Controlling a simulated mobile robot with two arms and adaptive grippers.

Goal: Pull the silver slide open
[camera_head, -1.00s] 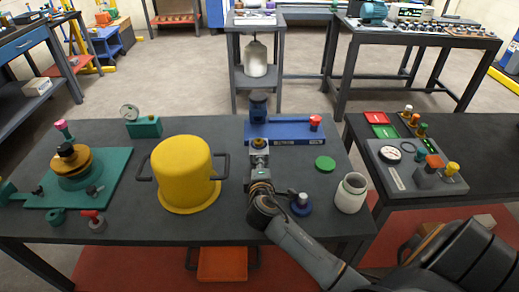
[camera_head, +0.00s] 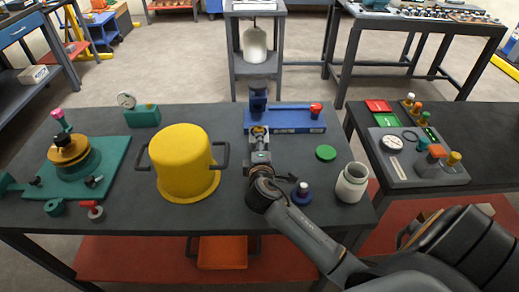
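A blue fixture (camera_head: 302,122) with a long base, an upright blue post at its left and a red knob at its right stands at the back of the dark table. My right gripper (camera_head: 259,133) reaches in over the table from the front right and points at the near left end of this fixture. A small brass-coloured ring shows at its tip. I cannot make out a separate silver slide; the gripper covers that part of the fixture. Whether the fingers are open, shut or touching anything is too small to tell. My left gripper is not in view.
A yellow pot (camera_head: 185,163) stands left of my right arm. A blue-based knob (camera_head: 301,193), a white jar (camera_head: 352,182) and a green disc (camera_head: 326,153) lie to its right. A green fixture (camera_head: 85,165) is far left. A side table (camera_head: 490,125) with a grey panel is at right.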

